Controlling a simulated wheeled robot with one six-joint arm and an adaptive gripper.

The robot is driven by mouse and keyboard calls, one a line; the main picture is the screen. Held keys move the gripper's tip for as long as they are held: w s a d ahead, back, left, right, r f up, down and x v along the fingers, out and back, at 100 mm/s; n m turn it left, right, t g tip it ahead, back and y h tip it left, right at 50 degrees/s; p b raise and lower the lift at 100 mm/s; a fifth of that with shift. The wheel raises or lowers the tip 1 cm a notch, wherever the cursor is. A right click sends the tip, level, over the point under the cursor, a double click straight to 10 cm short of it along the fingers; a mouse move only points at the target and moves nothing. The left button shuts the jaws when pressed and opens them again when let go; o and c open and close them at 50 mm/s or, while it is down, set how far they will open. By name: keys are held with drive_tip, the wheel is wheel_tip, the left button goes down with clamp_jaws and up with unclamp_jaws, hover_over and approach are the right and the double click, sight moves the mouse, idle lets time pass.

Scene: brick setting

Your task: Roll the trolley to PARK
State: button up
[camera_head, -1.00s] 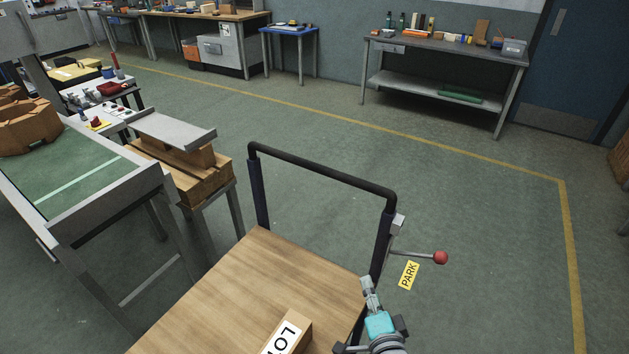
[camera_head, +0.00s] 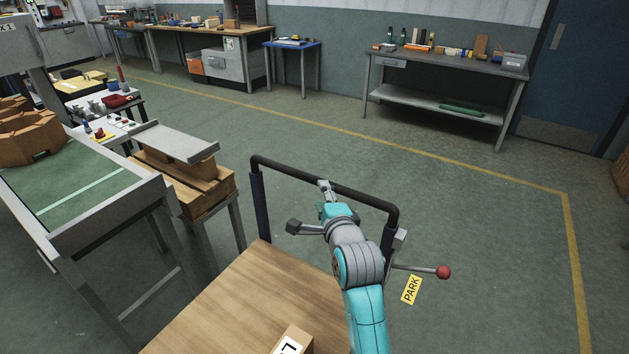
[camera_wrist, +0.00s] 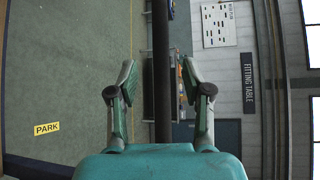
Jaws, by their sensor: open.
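The trolley has a wooden deck (camera_head: 245,305) and a black push handle (camera_head: 290,172) standing upright at its far end. My gripper (camera_head: 326,188) is at the handle's top bar, right of its middle. In the wrist view the black bar (camera_wrist: 161,70) runs between the two open fingers of my gripper (camera_wrist: 160,80), with space on both sides. The yellow PARK label (camera_head: 411,290) lies on the floor right of the trolley and also shows in the wrist view (camera_wrist: 47,128). A lever with a red knob (camera_head: 443,272) sticks out from the right handle post.
A box with a white label (camera_head: 292,343) sits on the deck. A conveyor (camera_head: 85,185) and a stand with wooden blocks (camera_head: 185,180) are close on the left. A workbench (camera_head: 450,65) stands at the far wall. The floor beyond the handle is clear, with a yellow line (camera_head: 440,153).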

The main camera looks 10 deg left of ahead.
sight(316, 183)
drive_tip(key=x, duration=0.9)
drive_tip(key=shift+d, duration=0.1)
clamp_jaws()
